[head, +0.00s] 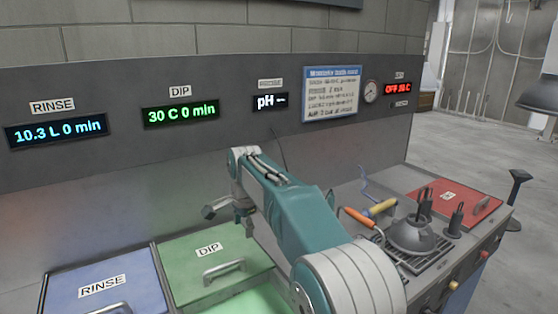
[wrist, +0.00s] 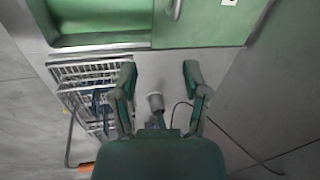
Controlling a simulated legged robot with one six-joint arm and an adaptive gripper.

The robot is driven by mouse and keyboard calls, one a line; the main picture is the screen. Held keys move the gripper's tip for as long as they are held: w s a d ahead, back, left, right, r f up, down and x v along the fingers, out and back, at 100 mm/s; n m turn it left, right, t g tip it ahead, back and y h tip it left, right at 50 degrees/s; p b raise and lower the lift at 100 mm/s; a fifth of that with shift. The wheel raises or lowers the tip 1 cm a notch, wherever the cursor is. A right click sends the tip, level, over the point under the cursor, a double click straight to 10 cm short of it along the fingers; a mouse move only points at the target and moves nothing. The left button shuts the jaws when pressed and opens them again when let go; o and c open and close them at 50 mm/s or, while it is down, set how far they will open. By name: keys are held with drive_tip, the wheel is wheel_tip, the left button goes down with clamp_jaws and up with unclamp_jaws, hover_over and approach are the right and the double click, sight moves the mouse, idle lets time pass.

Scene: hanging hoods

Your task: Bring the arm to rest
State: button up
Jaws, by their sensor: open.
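My arm, teal and grey, reaches from the lower right of the head view toward the bench. My gripper (head: 214,211) is at its far end, above the back of the green DIP lid (head: 215,252), and is small and partly hidden by the arm. In the wrist view my gripper (wrist: 160,72) has its two fingers spread wide apart. Nothing is clamped between them. A small grey cup-like piece (wrist: 156,102) shows in the gap, nearer the palm; I cannot tell how far below it lies.
A blue RINSE lid (head: 100,286) lies left of the DIP tank, whose front is open. A red lid (head: 455,196), a dark domed burner-like piece (head: 410,236) and orange and yellow handles stand right. A wire basket (wrist: 88,72) and a thin cable show in the wrist view.

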drive_tip(key=s+d+r+n+t, duration=0.15)
drive_tip(key=s+d+r, duration=0.25)
drive_tip(key=s+d, duration=0.45)
drive_tip(key=s+d+r+n, duration=0.3)
drive_tip(key=s+d+r, duration=0.1)
drive_tip(key=s+d, duration=0.4)
drive_tip(key=s+d+f+n+t, duration=0.1)
drive_tip(key=s+d+f, duration=0.3)
drive_tip(key=s, duration=0.5)
drive_tip(key=s+d+f+n+h, duration=0.1)
drive_tip(key=s+d+f+n, duration=0.3)
drive_tip(key=s, duration=0.6)
drive_tip(key=shift+d+t, duration=0.35)
drive_tip(key=shift+d, duration=0.75)
